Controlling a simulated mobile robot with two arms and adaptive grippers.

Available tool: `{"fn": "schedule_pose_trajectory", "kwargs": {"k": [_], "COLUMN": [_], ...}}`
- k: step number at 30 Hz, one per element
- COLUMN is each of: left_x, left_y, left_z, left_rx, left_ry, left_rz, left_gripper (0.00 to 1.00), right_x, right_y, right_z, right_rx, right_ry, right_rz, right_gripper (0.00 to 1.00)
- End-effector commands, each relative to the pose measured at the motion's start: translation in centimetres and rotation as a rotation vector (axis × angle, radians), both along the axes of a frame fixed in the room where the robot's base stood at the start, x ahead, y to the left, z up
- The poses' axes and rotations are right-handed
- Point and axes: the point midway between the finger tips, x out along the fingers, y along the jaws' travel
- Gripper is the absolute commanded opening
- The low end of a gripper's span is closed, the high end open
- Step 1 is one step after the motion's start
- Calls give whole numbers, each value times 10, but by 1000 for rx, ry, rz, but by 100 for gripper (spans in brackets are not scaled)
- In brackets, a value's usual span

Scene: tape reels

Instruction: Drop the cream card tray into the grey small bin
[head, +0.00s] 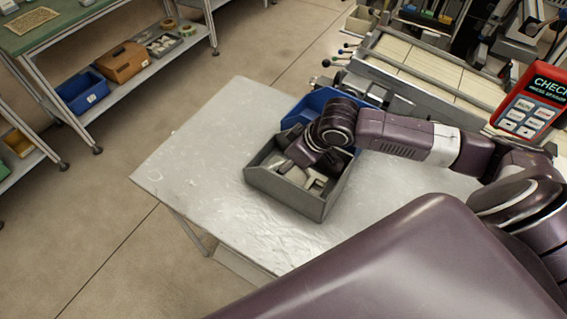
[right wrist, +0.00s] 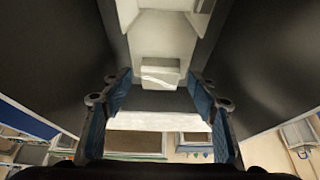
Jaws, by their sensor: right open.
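The grey small bin (head: 282,192) stands on the pale table, open side up. The cream card tray (head: 316,187) appears to lie inside it, partly covered by my right wrist and gripper. In the right wrist view, a cream shape (right wrist: 160,38) lies beyond the fingers, between the dark bin walls. My right gripper (right wrist: 160,98) reaches down into the bin. Its blue-padded fingers stand apart with nothing clearly held between them. Whether they touch the tray cannot be told. My left gripper is not in view.
A blue bin (head: 312,102) stands directly behind the grey bin. A grey machine with cream slats (head: 430,68) and a red handheld device (head: 530,100) are at the right. The table's left part (head: 205,160) is clear. Shelving with boxes (head: 120,62) stands far left.

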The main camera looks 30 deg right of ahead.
Motion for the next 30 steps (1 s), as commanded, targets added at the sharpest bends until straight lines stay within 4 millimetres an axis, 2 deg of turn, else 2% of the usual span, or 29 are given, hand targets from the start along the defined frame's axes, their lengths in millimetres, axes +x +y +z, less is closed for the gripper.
{"fn": "schedule_pose_trajectory", "kwargs": {"k": [2,15,21,30], "left_x": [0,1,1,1], "left_y": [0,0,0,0], "left_z": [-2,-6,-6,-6], "left_rx": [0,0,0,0], "left_ry": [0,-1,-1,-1], "left_rz": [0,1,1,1], "left_gripper": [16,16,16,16], "right_x": [0,-40,-48,-50], "right_y": [-2,-24,-27,-27], "right_z": [11,92,109,112], "right_rx": [-3,-5,-1,1], "right_ry": [-5,-3,-2,-2], "right_rz": [1,0,-1,-1], "right_gripper": [54,54,54,54]}}
